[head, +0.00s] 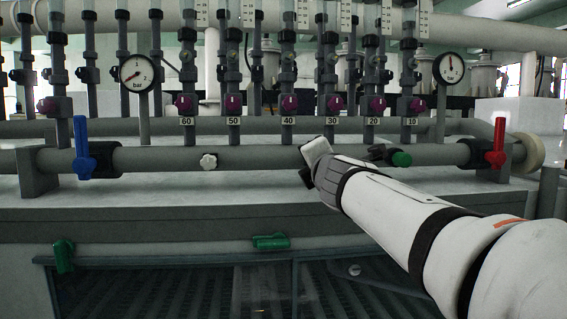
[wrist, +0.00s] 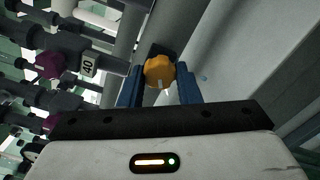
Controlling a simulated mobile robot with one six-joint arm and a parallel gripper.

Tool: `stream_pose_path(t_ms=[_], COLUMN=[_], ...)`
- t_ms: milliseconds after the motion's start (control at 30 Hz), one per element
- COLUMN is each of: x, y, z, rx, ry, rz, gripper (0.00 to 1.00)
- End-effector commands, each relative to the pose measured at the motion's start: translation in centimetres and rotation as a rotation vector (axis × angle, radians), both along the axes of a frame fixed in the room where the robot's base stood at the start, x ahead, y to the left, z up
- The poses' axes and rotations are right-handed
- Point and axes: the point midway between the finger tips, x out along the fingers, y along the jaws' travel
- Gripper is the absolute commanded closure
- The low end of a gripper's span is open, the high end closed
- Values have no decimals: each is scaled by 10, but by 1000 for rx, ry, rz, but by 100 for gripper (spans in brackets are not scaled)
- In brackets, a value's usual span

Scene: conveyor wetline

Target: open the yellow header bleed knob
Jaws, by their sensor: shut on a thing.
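The yellow header bleed knob (wrist: 159,72) shows in the wrist view as a round orange-yellow knob on the grey header pipe (head: 250,157). My gripper (wrist: 160,85) has its two blue fingers on either side of the knob and is shut on it. In the head view my gripper end (head: 316,152) is at the header pipe, below the 40 and 30 labels. There the knob is hidden behind my wrist and arm.
A white knob (head: 208,161) and a green knob (head: 401,159) sit on the same pipe. A blue lever (head: 82,148) is at the left and a red lever (head: 497,143) at the right. Purple valves (head: 289,103) and two gauges (head: 136,73) stand above. Green handles (head: 270,241) are below.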

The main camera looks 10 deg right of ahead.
Motion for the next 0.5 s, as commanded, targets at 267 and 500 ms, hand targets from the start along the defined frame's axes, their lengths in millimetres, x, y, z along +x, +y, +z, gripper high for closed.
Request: stream_pose_path(t_ms=[267,500], x=[0,0], y=[0,0], z=[-2,-3], rx=[-142,-194], ry=[3,4], rz=[1,1], gripper=[93,93])
